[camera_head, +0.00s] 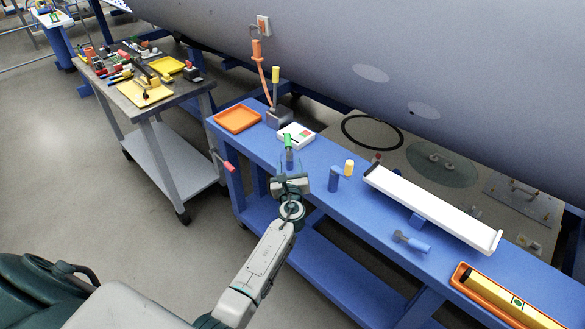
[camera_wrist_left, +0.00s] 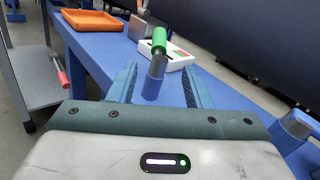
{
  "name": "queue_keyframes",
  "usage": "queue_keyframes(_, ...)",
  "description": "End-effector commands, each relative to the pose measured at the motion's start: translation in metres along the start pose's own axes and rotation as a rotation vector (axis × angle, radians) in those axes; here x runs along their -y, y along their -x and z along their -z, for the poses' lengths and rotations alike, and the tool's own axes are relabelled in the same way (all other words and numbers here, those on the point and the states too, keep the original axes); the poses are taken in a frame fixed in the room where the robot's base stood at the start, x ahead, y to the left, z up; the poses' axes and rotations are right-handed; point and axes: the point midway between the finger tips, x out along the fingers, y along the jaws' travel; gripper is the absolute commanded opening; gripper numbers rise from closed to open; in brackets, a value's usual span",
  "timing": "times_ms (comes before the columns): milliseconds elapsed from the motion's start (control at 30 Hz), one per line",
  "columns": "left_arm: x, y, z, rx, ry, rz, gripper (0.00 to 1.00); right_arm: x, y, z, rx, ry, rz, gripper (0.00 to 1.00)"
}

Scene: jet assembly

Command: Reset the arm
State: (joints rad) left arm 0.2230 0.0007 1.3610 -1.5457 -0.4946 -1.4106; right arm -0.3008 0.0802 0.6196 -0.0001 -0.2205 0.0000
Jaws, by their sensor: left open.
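My left gripper (camera_head: 290,172) is open at the near edge of the blue bench (camera_head: 340,212). In the left wrist view, its two blue fingers (camera_wrist_left: 158,85) stand apart with nothing gripped. A green-topped piece (camera_wrist_left: 159,42) on a grey shaft stands upright in a blue holder (camera_wrist_left: 152,86). It shows in line with the gap between the fingers, a little beyond the tips. In the head view, the green top (camera_head: 288,141) shows just past the gripper. Whether the fingers touch the holder is hard to tell. My right gripper is not seen.
An orange tray (camera_head: 237,119) and a white box (camera_head: 297,137) sit on the bench beyond. To the right are a blue holder (camera_head: 334,179), a yellow-topped piece (camera_head: 349,167), a long white rail (camera_head: 430,207) and an orange tray with a yellow level (camera_head: 505,299). A tool cart (camera_head: 150,105) stands left.

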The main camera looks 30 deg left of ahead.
Motion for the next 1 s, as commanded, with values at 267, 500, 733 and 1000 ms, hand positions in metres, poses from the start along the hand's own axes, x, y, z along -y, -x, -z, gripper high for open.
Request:
queue_keyframes(267, 0.0, 0.0, 0.0, 0.0, 0.0, 0.0, 0.45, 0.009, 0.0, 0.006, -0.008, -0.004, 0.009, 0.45)
queue_keyframes(500, -0.008, 0.005, 0.0, -0.004, 0.045, -0.02, 0.45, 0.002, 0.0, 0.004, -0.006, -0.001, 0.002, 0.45)
queue_keyframes(733, -0.089, 0.072, 0.004, -0.054, 0.628, -0.268, 0.45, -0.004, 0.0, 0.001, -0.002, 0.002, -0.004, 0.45)
queue_keyframes(1000, -0.164, 0.215, 0.021, -0.179, 1.502, -0.755, 0.45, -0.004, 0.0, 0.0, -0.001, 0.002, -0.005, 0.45)
